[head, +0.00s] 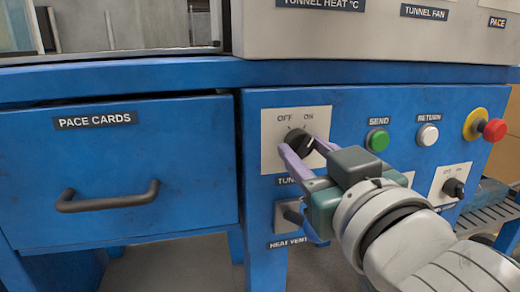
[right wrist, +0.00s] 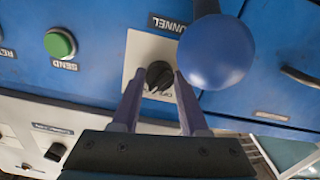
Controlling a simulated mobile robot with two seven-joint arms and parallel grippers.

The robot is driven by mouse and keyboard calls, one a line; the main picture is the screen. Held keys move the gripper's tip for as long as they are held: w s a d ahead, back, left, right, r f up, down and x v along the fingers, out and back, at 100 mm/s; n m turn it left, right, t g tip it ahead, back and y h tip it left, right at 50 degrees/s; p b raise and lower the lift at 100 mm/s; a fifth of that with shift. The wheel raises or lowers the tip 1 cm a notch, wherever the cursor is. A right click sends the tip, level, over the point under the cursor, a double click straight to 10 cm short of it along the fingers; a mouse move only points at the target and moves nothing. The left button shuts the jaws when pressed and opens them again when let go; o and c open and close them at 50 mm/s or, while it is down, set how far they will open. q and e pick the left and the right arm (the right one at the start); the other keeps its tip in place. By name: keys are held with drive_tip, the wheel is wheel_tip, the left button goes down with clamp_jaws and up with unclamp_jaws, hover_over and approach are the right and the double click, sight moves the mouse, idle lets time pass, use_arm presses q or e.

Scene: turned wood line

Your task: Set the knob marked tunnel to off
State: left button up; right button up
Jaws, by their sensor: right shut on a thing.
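The tunnel knob (head: 299,140) is black and sits on a pale plate (head: 270,158) marked OFF at upper left and ON at upper right. Its TUNNEL label is partly hidden by my gripper in the head view. My right gripper (head: 304,150) is shut on the knob, with one purple finger on each side of it. In the right wrist view the knob (right wrist: 158,75) shows upside down between the fingertips of the gripper (right wrist: 157,78). I cannot tell surely which mark its pointer faces. My left gripper is not in view.
A heat vent lever plate (head: 287,217) is just below; its blue ball (right wrist: 222,50) is close to my gripper. Green SEND (head: 377,139) and white RETURN (head: 427,135) buttons and a red stop button (head: 493,130) are to the right. A PACE CARDS drawer (head: 120,165) is at left.

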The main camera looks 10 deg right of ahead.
clamp_jaws()
drive_tip(key=shift+n, duration=0.4)
drive_tip(key=shift+r+n+p, duration=0.1)
drive_tip(key=shift+n+p, duration=0.65)
drive_tip(key=shift+n, duration=0.25)
drive_tip(key=n, duration=0.2)
drive_tip(key=shift+n+p, duration=0.3)
drive_tip(key=shift+p, duration=0.1)
drive_tip(key=n, duration=0.3)
drive_tip(key=shift+p, duration=0.3)
drive_tip(key=shift+n, duration=1.7)
